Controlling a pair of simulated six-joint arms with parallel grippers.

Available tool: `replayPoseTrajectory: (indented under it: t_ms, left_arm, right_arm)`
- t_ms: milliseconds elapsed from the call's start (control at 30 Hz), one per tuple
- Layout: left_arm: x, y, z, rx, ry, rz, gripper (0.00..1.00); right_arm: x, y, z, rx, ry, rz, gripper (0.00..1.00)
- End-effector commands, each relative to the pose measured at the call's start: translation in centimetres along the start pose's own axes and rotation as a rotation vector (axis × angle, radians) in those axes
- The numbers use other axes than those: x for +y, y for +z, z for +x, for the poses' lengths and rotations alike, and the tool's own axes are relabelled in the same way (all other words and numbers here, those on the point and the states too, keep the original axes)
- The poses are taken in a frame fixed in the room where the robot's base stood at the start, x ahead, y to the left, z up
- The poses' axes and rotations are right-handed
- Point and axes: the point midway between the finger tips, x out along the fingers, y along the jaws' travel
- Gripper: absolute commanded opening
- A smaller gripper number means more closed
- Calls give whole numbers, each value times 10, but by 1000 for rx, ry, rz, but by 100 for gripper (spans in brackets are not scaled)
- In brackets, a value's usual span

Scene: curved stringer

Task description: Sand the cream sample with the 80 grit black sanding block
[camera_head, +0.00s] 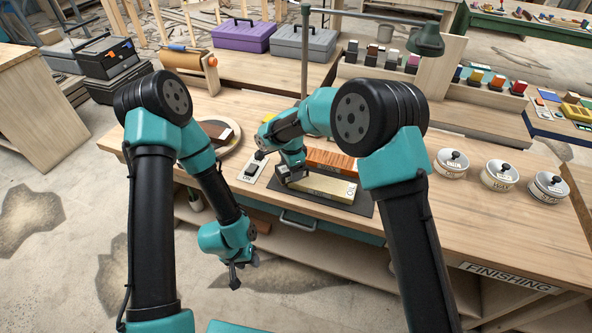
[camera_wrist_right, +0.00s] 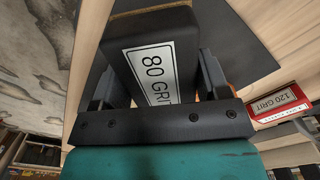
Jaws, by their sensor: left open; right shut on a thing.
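The cream sample (camera_head: 328,188) lies on a dark mat (camera_head: 355,206) at the bench's front edge. My right gripper (camera_head: 291,177) is low over the sample's left end. In the right wrist view it is shut on the black sanding block (camera_wrist_right: 150,52), whose white label reads 80 GRIT. A strip of the cream sample (camera_wrist_right: 145,4) shows past the block's far end. I cannot tell whether block and sample touch. My left gripper (camera_head: 236,279) is open and empty, hanging in front of the bench, away from the sample.
An orange-brown sample (camera_head: 332,161) lies behind the cream one. A red block labelled 120 GRIT (camera_wrist_right: 279,104) shows in the wrist view. Several round tins, such as this one (camera_head: 451,163), stand at right. A switch plate (camera_head: 253,168) lies left of the mat. A lamp (camera_head: 426,42) overhangs the back.

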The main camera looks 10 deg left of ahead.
Motion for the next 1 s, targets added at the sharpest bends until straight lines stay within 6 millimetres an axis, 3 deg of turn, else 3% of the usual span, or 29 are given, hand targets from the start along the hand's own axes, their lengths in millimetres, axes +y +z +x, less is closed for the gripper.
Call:
replayPoseTrajectory:
  t_ms: [67, 167, 700, 1000]
  left_arm:
    - [0, 0, 0, 0, 0, 0, 43]
    - [0, 0, 0, 0, 0, 0, 43]
    - [0, 0, 0, 0, 0, 0, 43]
    - [0, 0, 0, 0, 0, 0, 43]
  right_arm:
    - [-2, 1, -2, 0, -2, 3, 43]
    - [-2, 0, -24, 0, -5, 5, 43]
    - [1, -5, -70, 0, -2, 12, 43]
    - [2, -7, -81, 0, -1, 15, 43]
